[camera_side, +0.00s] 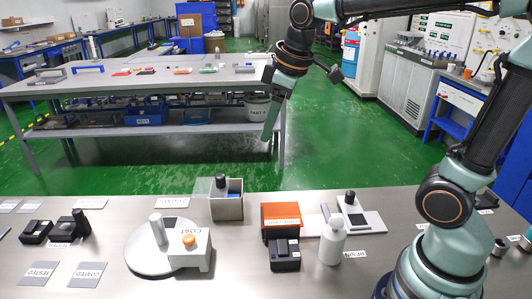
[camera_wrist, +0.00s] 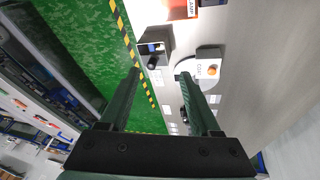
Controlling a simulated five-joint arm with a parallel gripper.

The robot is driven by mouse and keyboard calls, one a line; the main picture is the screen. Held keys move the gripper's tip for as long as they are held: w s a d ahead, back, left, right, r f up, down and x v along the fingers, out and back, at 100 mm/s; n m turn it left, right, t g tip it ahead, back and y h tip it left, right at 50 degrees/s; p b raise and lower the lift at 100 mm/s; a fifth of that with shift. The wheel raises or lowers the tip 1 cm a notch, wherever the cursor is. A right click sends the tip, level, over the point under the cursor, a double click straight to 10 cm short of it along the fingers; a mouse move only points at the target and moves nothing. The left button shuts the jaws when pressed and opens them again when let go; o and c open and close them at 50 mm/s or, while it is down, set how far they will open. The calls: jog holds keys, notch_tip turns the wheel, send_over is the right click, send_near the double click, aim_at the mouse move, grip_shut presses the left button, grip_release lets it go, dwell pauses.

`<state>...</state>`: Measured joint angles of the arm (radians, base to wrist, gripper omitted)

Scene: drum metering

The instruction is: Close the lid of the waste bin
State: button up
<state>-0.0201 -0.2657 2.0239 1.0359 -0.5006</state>
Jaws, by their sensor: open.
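The likely waste bin is a small grey open-topped box (camera_side: 228,208) near the table's far edge in the side view. It also shows in the wrist view (camera_wrist: 151,38), ahead of my fingers. A black knob (camera_side: 221,182) stands at its top, and something blue shows inside. A pale see-through panel at its upper left looks like the lid, leaving part of the top uncovered; how it is attached is unclear. My gripper (camera_side: 269,137) hangs in the air above and right of the box, apart from it. In the wrist view its two fingers (camera_wrist: 158,76) are spread and empty.
A round white device labelled COAT (camera_side: 165,248) stands in front of the bin. Right of the bin are an orange box (camera_side: 281,218), a black block (camera_side: 284,254), a white bottle (camera_side: 332,242) and a pale plate with a black knob. Dark blocks stand at left.

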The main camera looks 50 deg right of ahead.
jog(key=w+a+n+g, duration=0.1)
jog(key=w+n+g, duration=0.1)
jog(key=w+n, duration=0.45)
jog(key=n+g, duration=0.2)
jog(key=n, duration=0.4)
send_over(220, 176)
notch_tip(220, 176, down, 8)
jog(key=shift+m, duration=0.25)
notch_tip(220, 176, down, 12)
jog(key=shift+r, duration=0.2)
grip_shut()
dwell(0.3)
